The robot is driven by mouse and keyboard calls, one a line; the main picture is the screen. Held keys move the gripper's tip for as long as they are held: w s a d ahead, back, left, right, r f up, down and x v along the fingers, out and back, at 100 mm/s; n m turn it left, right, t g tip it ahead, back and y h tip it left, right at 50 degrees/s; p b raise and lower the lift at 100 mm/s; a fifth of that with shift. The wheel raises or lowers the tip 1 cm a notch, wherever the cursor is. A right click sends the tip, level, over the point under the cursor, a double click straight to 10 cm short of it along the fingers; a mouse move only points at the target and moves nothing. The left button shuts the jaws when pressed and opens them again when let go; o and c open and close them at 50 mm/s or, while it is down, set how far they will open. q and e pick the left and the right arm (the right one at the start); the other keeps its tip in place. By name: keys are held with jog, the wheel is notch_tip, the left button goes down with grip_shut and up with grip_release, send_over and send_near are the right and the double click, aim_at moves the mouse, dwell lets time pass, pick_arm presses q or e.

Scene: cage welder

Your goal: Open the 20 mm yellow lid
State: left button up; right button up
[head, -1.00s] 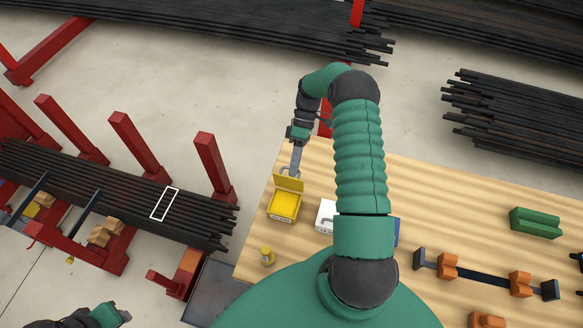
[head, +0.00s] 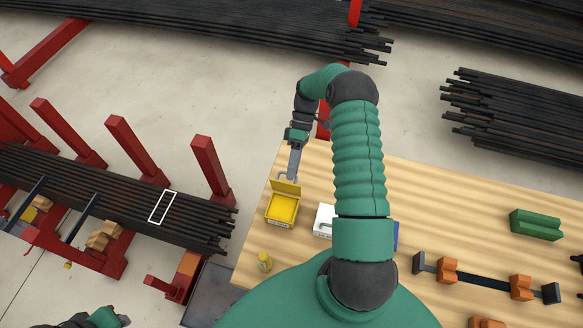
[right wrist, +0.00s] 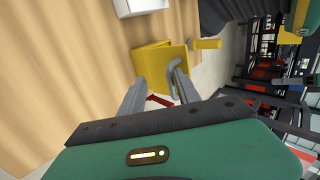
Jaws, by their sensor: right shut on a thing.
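The yellow box (head: 281,210) stands on the wooden table near its left edge in the head view. Its yellow lid (head: 287,187) is raised at the far side, and the inside of the box shows. My right gripper (head: 289,177) is at the lid's top edge, shut on its grey handle. In the right wrist view, the handle (right wrist: 174,76) shows by the fingers, with the yellow box (right wrist: 150,62) beyond them. Part of my left gripper (head: 107,318) shows at the bottom left; its fingers cannot be made out.
A white box (head: 324,220) stands right of the yellow box, partly hidden by my right arm. A small yellow bottle (head: 264,261) stands nearer me. A green block (head: 535,224) and a clamp bar with orange parts (head: 485,278) lie farther right. The table between is mostly clear.

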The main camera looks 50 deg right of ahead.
jog(key=shift+s+d+f, duration=0.1)
jog(key=shift+s+d, duration=0.05)
jog(key=shift+s, duration=0.05)
dwell(0.3)
jog(key=b+v, duration=0.3)
jog(key=v, duration=0.9)
jog(key=shift+w+a, duration=0.25)
jog(key=shift+a, duration=0.05)
jog(key=shift+w+d, duration=0.1)
